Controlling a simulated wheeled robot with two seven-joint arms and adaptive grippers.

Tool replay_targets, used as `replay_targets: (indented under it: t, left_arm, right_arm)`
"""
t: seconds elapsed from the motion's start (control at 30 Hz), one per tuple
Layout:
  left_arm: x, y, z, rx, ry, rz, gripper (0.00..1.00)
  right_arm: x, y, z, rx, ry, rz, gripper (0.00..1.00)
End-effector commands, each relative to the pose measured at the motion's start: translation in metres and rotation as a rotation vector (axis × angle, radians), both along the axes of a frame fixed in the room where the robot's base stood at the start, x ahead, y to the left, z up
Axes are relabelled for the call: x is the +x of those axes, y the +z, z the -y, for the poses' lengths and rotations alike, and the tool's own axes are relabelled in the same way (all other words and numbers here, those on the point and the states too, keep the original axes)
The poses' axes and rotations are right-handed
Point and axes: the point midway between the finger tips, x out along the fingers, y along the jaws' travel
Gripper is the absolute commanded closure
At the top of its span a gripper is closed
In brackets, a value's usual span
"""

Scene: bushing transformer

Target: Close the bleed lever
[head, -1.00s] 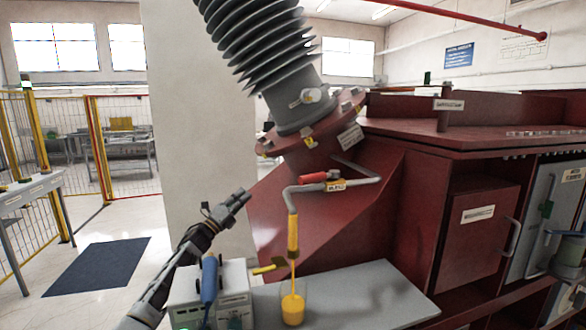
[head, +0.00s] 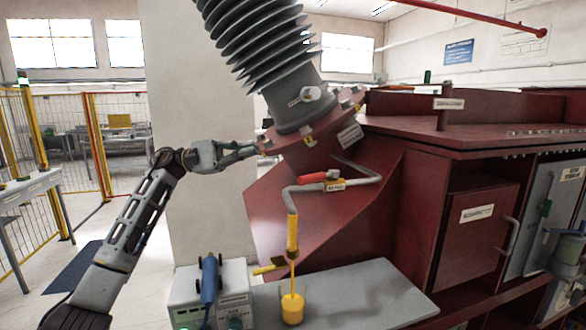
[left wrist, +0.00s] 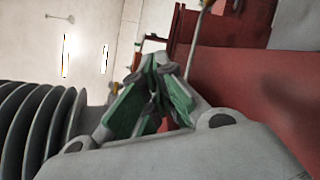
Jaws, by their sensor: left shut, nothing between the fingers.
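The bleed lever, with a red handle (head: 313,177), sits on the bent grey bleed pipe (head: 360,180) in front of the dark red transformer (head: 300,215). A small label hangs beside the lever. The pipe runs down to a yellow tube (head: 292,232), and yellow liquid stands in a clear beaker (head: 292,307) below it. My left gripper (head: 254,149) is shut and empty, left of and above the lever, close to the bushing's flange. Its green-padded fingers meet in the left wrist view (left wrist: 158,80). My right gripper is not in view.
The grey ribbed bushing (head: 262,50) rises above the flange, close to my left gripper. A grey shelf (head: 375,295) holds the beaker and a white box unit (head: 210,295) with a blue-handled tool. Free air lies between gripper and lever.

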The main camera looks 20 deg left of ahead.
Motion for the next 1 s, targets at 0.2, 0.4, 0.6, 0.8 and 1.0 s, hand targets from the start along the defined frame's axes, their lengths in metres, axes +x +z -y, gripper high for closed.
replay_targets:
  t: [0.2,0.4,0.6,0.8,1.0]
  left_arm:
    - [-0.043,0.007,0.013,0.257,-0.038,0.312,1.00]
    - [-0.065,0.006,0.017,0.395,-0.072,0.484,1.00]
    - [-0.070,0.005,0.017,0.427,-0.080,0.524,1.00]
    - [-0.069,0.005,0.017,0.425,-0.080,0.522,1.00]
    - [-0.069,0.005,0.021,0.424,-0.081,0.521,1.00]
  right_arm:
    - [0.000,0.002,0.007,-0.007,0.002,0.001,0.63]
    - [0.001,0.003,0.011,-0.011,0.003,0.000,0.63]
    - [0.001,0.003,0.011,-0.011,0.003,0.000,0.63]
    - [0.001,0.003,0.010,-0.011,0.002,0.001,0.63]
    - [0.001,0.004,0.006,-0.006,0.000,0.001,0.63]
